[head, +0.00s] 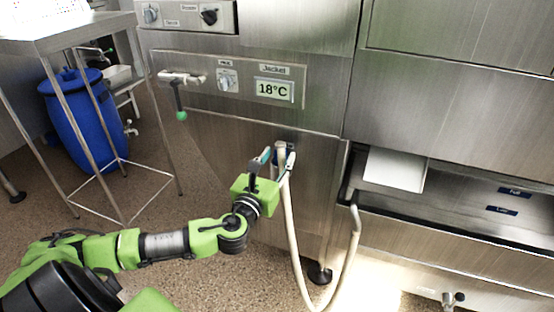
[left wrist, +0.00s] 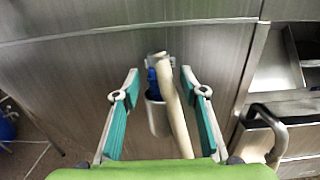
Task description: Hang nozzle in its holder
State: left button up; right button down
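The nozzle, with a blue part (left wrist: 153,84) and a white cup-like end (left wrist: 157,116), is at a small metal holder (left wrist: 158,60) on the steel front. A beige hose (left wrist: 176,112) runs down beside it; in the head view the hose (head: 296,240) hangs in a long loop. My left gripper (head: 278,158) is open in front of the nozzle. In the left wrist view its teal-padded fingers (left wrist: 160,72) stand on either side of the nozzle and hose, apart from both. I cannot tell how the nozzle sits in the holder. My right gripper is not in view.
A control panel with an 18°C display (head: 274,90) and a lever with a green knob (head: 181,115) are above left. An open steel basin (head: 470,195) with a bent handle is right. A metal table (head: 60,42) and blue barrel (head: 78,120) stand left.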

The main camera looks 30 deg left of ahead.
pick_arm(q)
jog(key=shift+s+f, duration=0.1)
jog(key=shift+s+d, duration=0.1)
jog(key=shift+s, duration=0.15)
jog(key=v, duration=1.1)
jog(key=shift+s+d, duration=0.1)
jog(key=shift+s, duration=0.05)
